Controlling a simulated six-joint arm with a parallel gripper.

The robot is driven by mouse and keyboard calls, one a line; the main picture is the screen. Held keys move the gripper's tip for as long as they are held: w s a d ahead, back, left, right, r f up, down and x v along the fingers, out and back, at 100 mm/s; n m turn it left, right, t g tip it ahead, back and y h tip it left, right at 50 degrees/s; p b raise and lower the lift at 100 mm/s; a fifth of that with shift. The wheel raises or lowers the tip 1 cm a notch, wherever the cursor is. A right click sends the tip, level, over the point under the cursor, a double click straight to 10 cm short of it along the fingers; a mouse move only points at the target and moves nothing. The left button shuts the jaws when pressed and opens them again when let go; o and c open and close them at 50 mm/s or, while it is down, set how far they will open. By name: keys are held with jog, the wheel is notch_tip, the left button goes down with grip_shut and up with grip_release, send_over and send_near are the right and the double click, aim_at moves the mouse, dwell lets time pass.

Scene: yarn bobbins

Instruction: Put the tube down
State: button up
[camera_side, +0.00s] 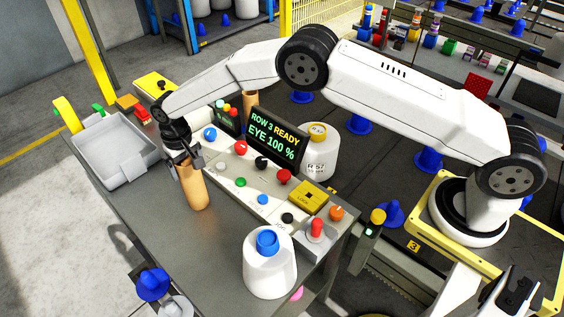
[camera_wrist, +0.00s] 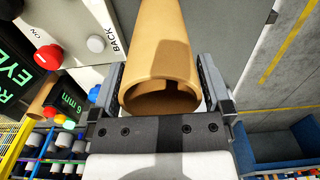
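A tan cardboard tube (camera_side: 194,188) is near upright, a little tilted, over the grey table top (camera_side: 150,222) in the side view. Its lower end looks at or very near the table; I cannot tell if it touches. In the wrist view the hollow tube (camera_wrist: 157,45) runs between the two fingers, open end toward the camera. My gripper (camera_side: 180,158) is at its upper end. In the wrist view my gripper (camera_wrist: 162,88) has a finger against each side and looks shut on the tube.
A control panel with buttons (camera_side: 228,163) and a display (camera_side: 275,138) lies right of the tube. A grey tray (camera_side: 112,150) is to the left. A white bottle with a blue cap (camera_side: 269,268) stands in front. Another tan tube (camera_side: 251,98) is behind the panel.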

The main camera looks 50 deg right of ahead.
jog(key=shift+r, duration=0.15)
notch_tip(320, 180, up, 12)
dwell(0.7)
jog(key=shift+d, duration=0.15)
dwell(0.4)
jog(key=s+d+r+t, duration=0.1)
jog(key=s+d+r, duration=0.2)
jog(key=s+d, duration=0.8)
jog(key=s+d+f, duration=0.1)
jog(key=s+d, duration=0.4)
jog(key=s, duration=0.4)
jog(key=s+d+f+t, duration=0.1)
jog(key=s+d, duration=0.3)
jog(key=s, duration=0.5)
jog(key=shift+d+t, duration=0.3)
jog(key=shift+d, duration=0.05)
